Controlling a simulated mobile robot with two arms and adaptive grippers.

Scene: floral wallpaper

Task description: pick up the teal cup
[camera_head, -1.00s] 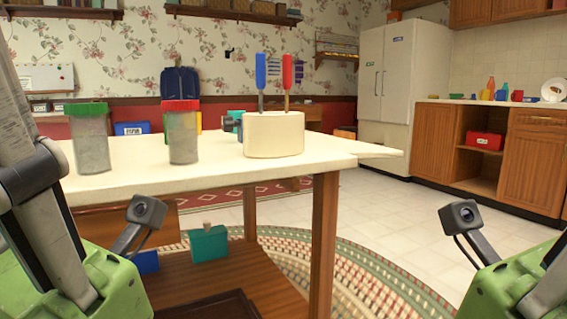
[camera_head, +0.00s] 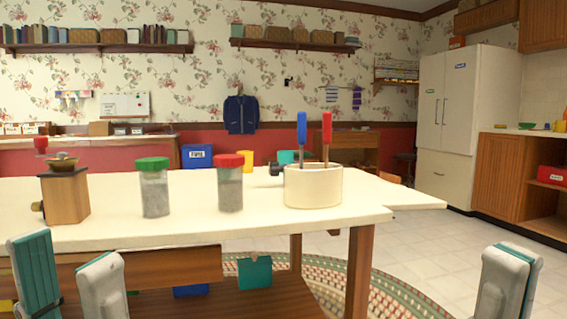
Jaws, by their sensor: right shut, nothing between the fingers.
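No teal cup can be made out for certain. A small teal shape (camera_head: 287,157) shows behind the cream utensil holder (camera_head: 313,188) at the table's far side, mostly hidden. My right gripper (camera_head: 508,285) is at the lower right, right of the table, fingers together and empty. Both are clear of the objects on the table.
The white table (camera_head: 250,232) holds a wooden grinder (camera_head: 65,196), a green-lidded jar (camera_head: 154,190) and a red-lidded jar (camera_head: 230,183). Blue and red handled utensils stand in the holder. Open floor (camera_head: 430,250) lies right of the table, before the fridge (camera_head: 455,125).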

